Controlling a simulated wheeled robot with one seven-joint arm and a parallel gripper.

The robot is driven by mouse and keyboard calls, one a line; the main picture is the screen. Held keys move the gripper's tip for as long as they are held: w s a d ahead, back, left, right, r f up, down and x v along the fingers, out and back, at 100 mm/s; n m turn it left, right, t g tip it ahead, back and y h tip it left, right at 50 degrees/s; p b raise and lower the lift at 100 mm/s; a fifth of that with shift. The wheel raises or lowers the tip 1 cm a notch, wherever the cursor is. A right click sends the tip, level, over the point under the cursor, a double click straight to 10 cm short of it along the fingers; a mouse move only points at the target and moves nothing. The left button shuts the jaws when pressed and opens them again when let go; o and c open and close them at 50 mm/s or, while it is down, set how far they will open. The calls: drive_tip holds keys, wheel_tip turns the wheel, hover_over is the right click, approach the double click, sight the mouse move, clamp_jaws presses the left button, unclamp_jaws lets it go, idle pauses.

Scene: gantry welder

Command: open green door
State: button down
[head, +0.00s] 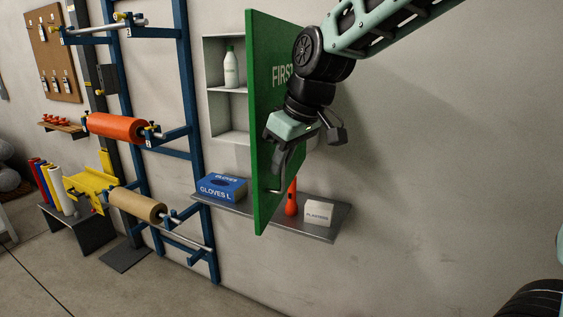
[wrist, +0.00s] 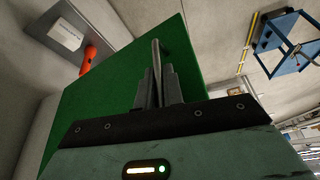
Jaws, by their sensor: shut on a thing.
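The green door (head: 262,130) of the first aid cabinet (head: 231,128) stands swung out from the wall, nearly edge-on in the head view. Part of its "FIRST" lettering shows; my arm covers the rest. The open cabinet shows a shelf with a white bottle (head: 231,68). My gripper (head: 283,172) is at the lower part of the door's outer face, at the metal handle (head: 276,190). In the wrist view, the fingers (wrist: 158,88) are closed around the handle bar (wrist: 156,56), with the green door panel (wrist: 110,88) behind it.
A grey wall shelf (head: 323,226) under the door holds a blue glove box (head: 222,187), an orange-red torch-like object (head: 291,198) and a white plasters box (head: 318,213). A blue rack (head: 190,100) with rolls stands left. The wall at right is bare.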

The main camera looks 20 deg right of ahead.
drive_tip(key=shift+s, duration=0.15)
drive_tip(key=c, duration=1.5)
unclamp_jaws()
drive_tip(key=shift+r, duration=0.1)
drive_tip(key=b+v, duration=0.3)
drive_tip(key=v, duration=1.4)
drive_tip(key=shift+d+r, duration=0.1)
drive_tip(key=s+a+f+g+b, duration=0.1)
drive_tip(key=s+a+f, duration=0.3)
drive_tip(key=f, duration=0.5)
drive_tip(key=s+a+f+g+b, duration=0.1)
drive_tip(key=s+a+f, duration=0.1)
drive_tip(key=a+f, duration=0.55)
drive_tip(key=s+f, duration=0.4)
drive_tip(key=f, duration=0.2)
drive_tip(key=s+f+n+g+h, duration=0.1)
drive_tip(key=s+f, duration=0.4)
drive_tip(key=f, duration=0.1)
drive_tip(key=s+f+n+g+b, duration=0.1)
drive_tip(key=s+f, duration=0.3)
drive_tip(key=f, duration=0.2)
drive_tip(key=shift+s+a+h, duration=0.15)
drive_tip(key=shift+a+h, duration=0.05)
drive_tip(key=shift+h, duration=0.1)
